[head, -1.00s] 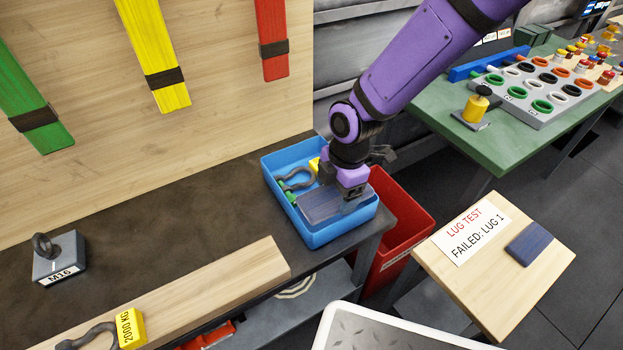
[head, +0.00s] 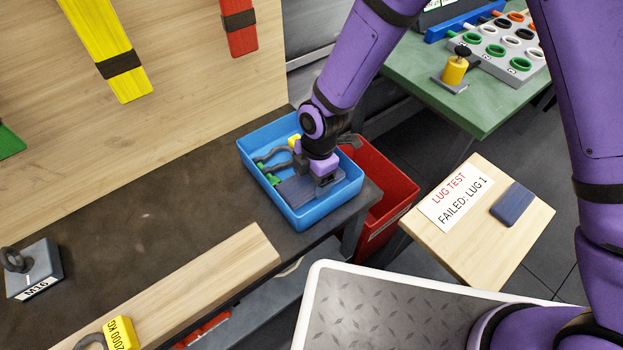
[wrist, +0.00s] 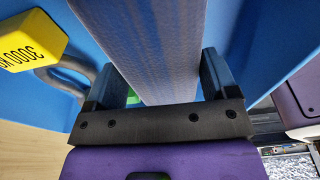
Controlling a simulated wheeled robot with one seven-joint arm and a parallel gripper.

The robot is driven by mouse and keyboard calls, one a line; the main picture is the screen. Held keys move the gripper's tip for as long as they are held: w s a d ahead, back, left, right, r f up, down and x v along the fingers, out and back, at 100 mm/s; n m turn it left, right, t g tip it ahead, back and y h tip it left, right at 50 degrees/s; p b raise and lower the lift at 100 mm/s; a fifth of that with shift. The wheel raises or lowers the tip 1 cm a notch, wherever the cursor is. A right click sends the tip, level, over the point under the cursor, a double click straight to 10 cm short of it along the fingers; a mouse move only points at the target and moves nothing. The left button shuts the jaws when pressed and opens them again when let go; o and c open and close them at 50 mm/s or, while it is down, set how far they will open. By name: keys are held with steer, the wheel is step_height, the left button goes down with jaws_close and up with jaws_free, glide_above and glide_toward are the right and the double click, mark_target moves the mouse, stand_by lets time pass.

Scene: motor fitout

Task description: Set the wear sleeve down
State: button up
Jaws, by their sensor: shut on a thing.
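A wear sleeve (head: 297,190), flat and dark grey-blue, is inside the blue tray (head: 312,216) on the workbench. My gripper (head: 322,181) reaches down into the tray at its right end and is shut on the sleeve. In the wrist view the sleeve (wrist: 160,45) runs away between the two fingers of my gripper (wrist: 163,80). I cannot tell whether its underside touches the tray floor. A second dark blue sleeve (head: 512,204) lies on the small wooden table (head: 478,250).
A grey shackle with a yellow 3000 KG tag (wrist: 30,42) and green pin shares the tray. A red bin (head: 392,205) stands right of the bench. A wooden beam (head: 200,290) lies along the bench front.

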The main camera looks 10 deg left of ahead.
steer(key=shift+f, duration=0.7)
steer(key=shift+f, duration=0.1)
steer(key=o, duration=0.9)
steer(key=shift+c, duration=0.2)
step_height(320, 180, up, 12)
steer(key=w+d, duration=0.1)
steer(key=shift+w, duration=0.15)
steer(key=shift+d, duration=0.1)
